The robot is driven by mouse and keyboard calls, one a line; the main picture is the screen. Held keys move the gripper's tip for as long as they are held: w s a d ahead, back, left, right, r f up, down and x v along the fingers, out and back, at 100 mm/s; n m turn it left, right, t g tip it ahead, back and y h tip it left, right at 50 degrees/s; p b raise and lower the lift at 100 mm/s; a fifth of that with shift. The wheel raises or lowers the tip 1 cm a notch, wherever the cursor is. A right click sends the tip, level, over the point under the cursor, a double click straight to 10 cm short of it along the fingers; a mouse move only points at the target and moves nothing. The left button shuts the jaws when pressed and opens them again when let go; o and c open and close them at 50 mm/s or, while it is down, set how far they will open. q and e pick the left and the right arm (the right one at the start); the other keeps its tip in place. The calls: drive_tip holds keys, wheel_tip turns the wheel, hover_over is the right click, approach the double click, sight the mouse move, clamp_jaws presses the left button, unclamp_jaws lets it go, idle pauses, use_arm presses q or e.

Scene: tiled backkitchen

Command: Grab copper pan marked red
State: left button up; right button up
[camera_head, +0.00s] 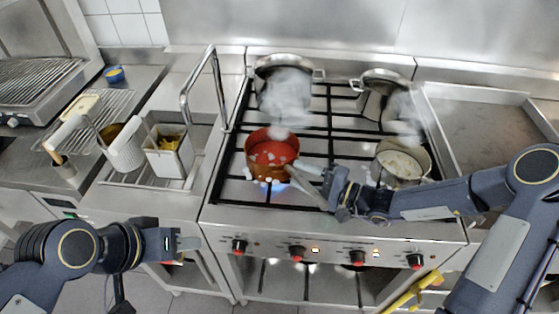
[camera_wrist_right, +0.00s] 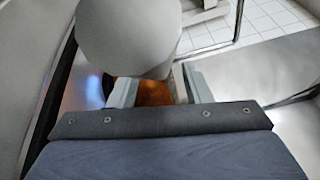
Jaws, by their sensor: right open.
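The copper pan (camera_head: 256,169) holds red sauce and stands on the front left burner in the head view, with blue flame under it. Its grey handle (camera_head: 304,187) points toward the lower right. My right gripper (camera_head: 313,174) is open at the handle, close to the pan's right side. In the right wrist view, a copper-coloured surface (camera_wrist_right: 155,92) shows between the open fingers (camera_wrist_right: 160,90). A large rounded grey shape above them hides part of it; I cannot tell what it is. My left gripper (camera_head: 188,243) is apart from the pan, in front of the counter; its jaw opening is unclear.
Two steaming pots (camera_head: 283,66) (camera_head: 383,78) stand on the back burners. Another pot (camera_head: 402,166) with pale contents stands on the front right burner, behind my right forearm. Fryer baskets (camera_head: 168,153) sit left of the stove. Knobs (camera_head: 297,253) line the stove front.

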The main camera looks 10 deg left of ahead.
clamp_jaws()
idle(1.4)
drive_tip(key=shift+r, duration=0.15)
